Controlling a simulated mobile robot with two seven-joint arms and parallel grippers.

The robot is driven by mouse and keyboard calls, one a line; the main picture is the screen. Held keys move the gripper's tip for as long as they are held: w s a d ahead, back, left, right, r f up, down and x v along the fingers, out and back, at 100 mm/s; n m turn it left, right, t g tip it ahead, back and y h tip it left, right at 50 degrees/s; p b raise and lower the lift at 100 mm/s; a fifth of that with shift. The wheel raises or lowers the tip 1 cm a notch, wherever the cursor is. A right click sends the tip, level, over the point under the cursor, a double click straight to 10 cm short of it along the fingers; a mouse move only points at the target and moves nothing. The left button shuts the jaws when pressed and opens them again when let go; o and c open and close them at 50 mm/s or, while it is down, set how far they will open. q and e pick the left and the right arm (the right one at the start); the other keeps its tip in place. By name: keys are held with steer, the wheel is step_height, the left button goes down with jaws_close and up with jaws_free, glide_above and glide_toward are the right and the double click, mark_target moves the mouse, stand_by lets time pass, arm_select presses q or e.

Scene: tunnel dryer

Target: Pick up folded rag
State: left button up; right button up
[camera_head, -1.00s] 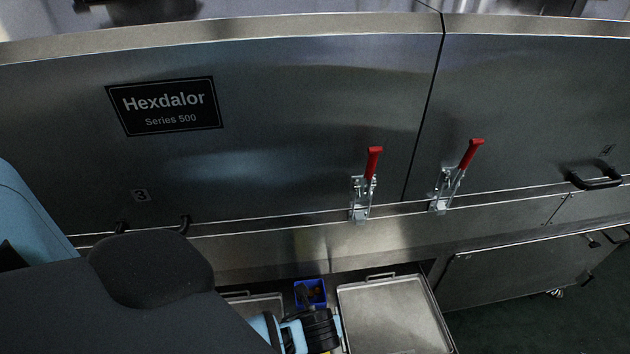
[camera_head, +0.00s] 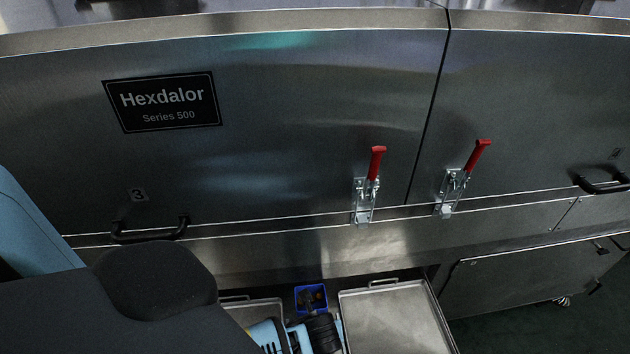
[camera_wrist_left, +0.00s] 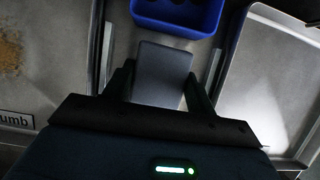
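A flat, dark grey rectangle, which looks like the folded rag (camera_wrist_left: 163,70), lies below the blue bin in the left wrist view. My left gripper (camera_wrist_left: 160,74) has its two dark fingers spread apart, one along each side of the rag. I cannot tell whether the fingers touch its edges. The near end of the rag is hidden by the gripper body. In the head view my left arm reaches down at the bottom, its wrist hiding the rag and the fingers. My right gripper is not in view.
A blue bin (camera_head: 299,298) with small dark items stands between two metal trays, a right one (camera_head: 392,315) and a left one (camera_head: 258,309). The left tray holds brown crumbs in the wrist view. The steel dryer wall with red-handled latches (camera_head: 376,165) rises behind.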

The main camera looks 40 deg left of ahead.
arm_select(q)
steer(key=shift+c, duration=1.3)
steer(key=shift+r, duration=0.15)
steer(key=shift+r, duration=0.3)
step_height(320, 180, up, 17)
steer(key=p, duration=0.5)
